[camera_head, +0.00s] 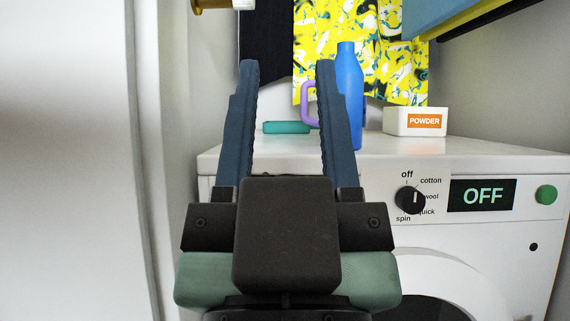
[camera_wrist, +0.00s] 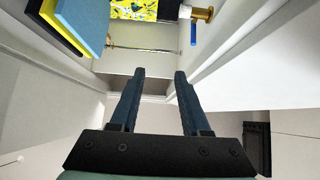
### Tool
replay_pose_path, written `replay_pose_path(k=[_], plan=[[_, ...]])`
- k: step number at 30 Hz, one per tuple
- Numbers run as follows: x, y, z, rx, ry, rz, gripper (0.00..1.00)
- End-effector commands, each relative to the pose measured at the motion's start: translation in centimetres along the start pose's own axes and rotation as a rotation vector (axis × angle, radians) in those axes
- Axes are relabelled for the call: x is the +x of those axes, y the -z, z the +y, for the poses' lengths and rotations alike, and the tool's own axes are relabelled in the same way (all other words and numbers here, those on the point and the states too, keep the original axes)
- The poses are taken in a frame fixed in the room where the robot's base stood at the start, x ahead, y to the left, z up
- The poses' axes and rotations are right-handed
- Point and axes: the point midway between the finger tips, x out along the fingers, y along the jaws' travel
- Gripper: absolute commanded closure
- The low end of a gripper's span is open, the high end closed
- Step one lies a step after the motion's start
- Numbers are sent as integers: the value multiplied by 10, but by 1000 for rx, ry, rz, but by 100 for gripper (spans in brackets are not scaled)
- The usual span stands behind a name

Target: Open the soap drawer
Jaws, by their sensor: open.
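The white washer (camera_head: 390,235) stands on the right in the head view, its top and part of its front in sight. The soap drawer cannot be made out; my gripper and arm cover the left part of the washer's front. My gripper (camera_head: 288,70) is open and empty, its two dark blue fingers spread and pointing up in the head view, in front of the washer top. It also shows open in the wrist view (camera_wrist: 160,75), with nothing between the fingers. The washer itself is not recognisable in the wrist view.
A blue bottle (camera_head: 348,85), a teal block (camera_head: 284,128) and a white powder box (camera_head: 402,124) are on the washer top. Patterned cloth (camera_head: 385,60) hangs behind. The dial (camera_head: 410,200), OFF display (camera_head: 482,195) and green button (camera_head: 546,194) are on the front. A pale panel (camera_head: 65,160) stands left.

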Motion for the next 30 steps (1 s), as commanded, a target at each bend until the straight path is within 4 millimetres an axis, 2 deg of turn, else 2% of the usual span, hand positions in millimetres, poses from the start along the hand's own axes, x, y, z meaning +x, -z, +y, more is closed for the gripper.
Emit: replay_pose_path(k=[1,9,15,19,22,23,24,26,27,29,30], plan=[[25,23,0,1,0,0,53],[85,78,1,-2,1,-4,53],[129,110,1,-33,2,-19,53],[155,116,0,-97,5,-49,53],[168,99,0,-213,16,-103,53],[169,87,-1,-267,23,-128,53],[164,63,-1,-358,38,-169,53],[148,29,-2,-490,64,-218,53],[136,8,-2,-577,85,-249,53],[114,-22,-3,-707,121,-293,53],[97,-40,-4,-792,148,-322,53]])
